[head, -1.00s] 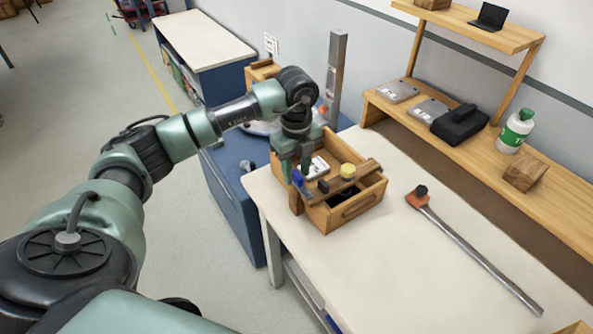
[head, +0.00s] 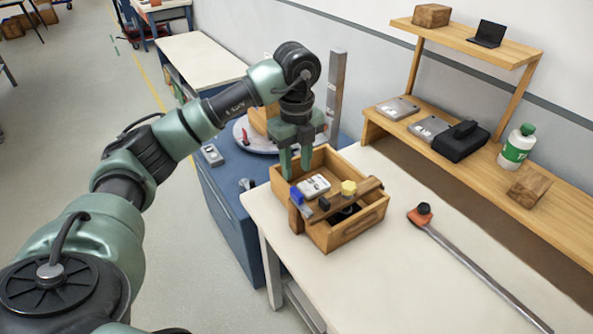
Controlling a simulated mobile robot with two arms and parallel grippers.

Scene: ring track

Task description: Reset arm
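My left arm reaches in from the left, and its gripper (head: 296,163) points down at the back left part of a wooden box (head: 350,229) on the white table. The two green fingers stand apart with nothing visible between them. One finger is close to the box's left wall; I cannot tell whether it touches. In the box are a white device (head: 313,187) and a dark round thing. A wooden bar (head: 345,198) with blue, black and yellow parts lies across the box. My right gripper is not in view.
A long rod with an orange and black head (head: 420,215) lies on the white table (head: 385,275). A wooden shelf at the back holds a black case (head: 461,143), a green-white bottle (head: 517,147) and a wood block (head: 528,186). A grey post (head: 335,97) stands behind the box.

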